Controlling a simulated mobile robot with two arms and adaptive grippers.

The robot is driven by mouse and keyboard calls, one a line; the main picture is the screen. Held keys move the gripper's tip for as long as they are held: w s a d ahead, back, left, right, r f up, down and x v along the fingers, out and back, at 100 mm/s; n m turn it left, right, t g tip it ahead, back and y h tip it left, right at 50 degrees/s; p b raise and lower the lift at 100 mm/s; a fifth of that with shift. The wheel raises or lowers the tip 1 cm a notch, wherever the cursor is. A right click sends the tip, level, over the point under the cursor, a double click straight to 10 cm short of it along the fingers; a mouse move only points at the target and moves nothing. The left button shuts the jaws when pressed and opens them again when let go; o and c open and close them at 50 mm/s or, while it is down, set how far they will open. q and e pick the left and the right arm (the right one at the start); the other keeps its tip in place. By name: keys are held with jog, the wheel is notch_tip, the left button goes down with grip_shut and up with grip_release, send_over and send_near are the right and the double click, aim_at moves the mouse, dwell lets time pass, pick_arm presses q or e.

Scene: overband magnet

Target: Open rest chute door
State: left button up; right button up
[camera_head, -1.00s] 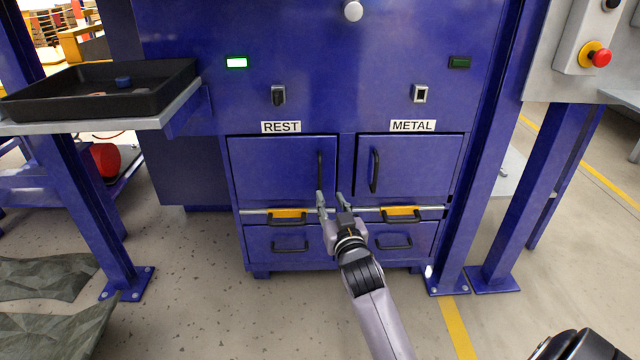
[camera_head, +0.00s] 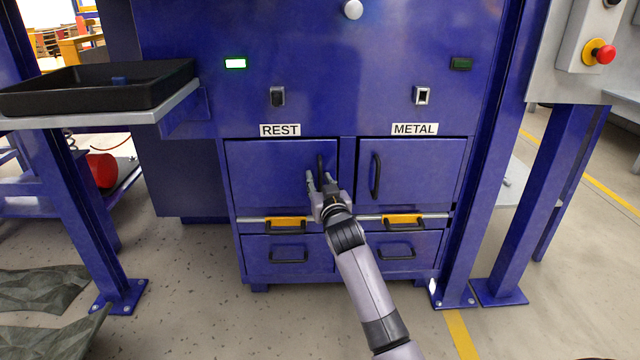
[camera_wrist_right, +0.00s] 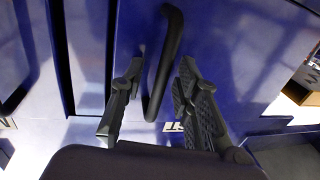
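The blue rest chute door (camera_head: 265,178) is shut, under the REST label (camera_head: 280,130). Its upright black handle (camera_head: 320,162) is near the door's right edge, partly hidden by my gripper. My right gripper (camera_head: 319,177) is open in front of this handle. In the right wrist view the gripper (camera_wrist_right: 158,98) has one finger on each side of the handle (camera_wrist_right: 166,55), with visible gaps, so it is not closed on it. My left gripper is not in view.
The METAL door (camera_head: 420,175) with its own handle (camera_head: 376,176) is shut on the right. Yellow-marked latch bars (camera_head: 286,223) and lower drawers (camera_head: 288,254) are below. A black tray (camera_head: 150,95) stands out at the left. Blue posts (camera_head: 470,200) flank the cabinet.

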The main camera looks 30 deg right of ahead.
jog(key=shift+c, duration=0.6)
grip_shut()
